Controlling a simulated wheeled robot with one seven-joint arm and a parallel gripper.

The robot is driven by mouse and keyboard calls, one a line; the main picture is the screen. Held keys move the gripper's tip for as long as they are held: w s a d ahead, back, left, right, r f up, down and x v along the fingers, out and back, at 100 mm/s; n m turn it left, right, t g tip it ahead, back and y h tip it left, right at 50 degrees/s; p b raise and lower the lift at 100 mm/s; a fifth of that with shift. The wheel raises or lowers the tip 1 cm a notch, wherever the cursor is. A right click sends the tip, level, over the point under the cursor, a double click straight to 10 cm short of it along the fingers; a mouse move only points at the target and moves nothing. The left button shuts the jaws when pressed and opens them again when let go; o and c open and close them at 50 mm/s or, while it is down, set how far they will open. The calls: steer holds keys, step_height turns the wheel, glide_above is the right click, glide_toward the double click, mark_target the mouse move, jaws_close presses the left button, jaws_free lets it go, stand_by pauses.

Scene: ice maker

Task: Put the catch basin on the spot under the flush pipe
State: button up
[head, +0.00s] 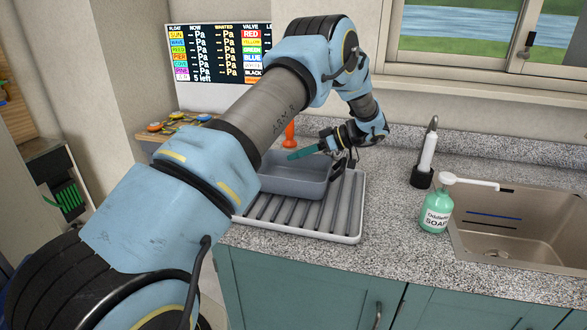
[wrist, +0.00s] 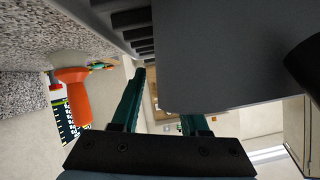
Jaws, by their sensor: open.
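The catch basin appears to be the grey rectangular tub (head: 290,186), upright on the ribbed drying rack (head: 320,226) on the counter. My gripper (head: 300,153) reaches down from the right, with its teal fingers at the tub's far side, near the rim. In the wrist view, the fingers of my gripper (wrist: 162,108) are apart, and the grey tub (wrist: 215,50) fills the upper middle close to them. I cannot tell whether a finger touches it. I cannot make out a flush pipe or a spot under one in either view.
An orange object (head: 290,132) stands behind the tub. A colored chart board (head: 218,55) stands on the left. The counter between rack and soap is clear.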

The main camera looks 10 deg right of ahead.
steer(key=shift+p+x, duration=0.3)
steer(key=shift+x, duration=0.85)
jaws_close()
stand_by(0.5)
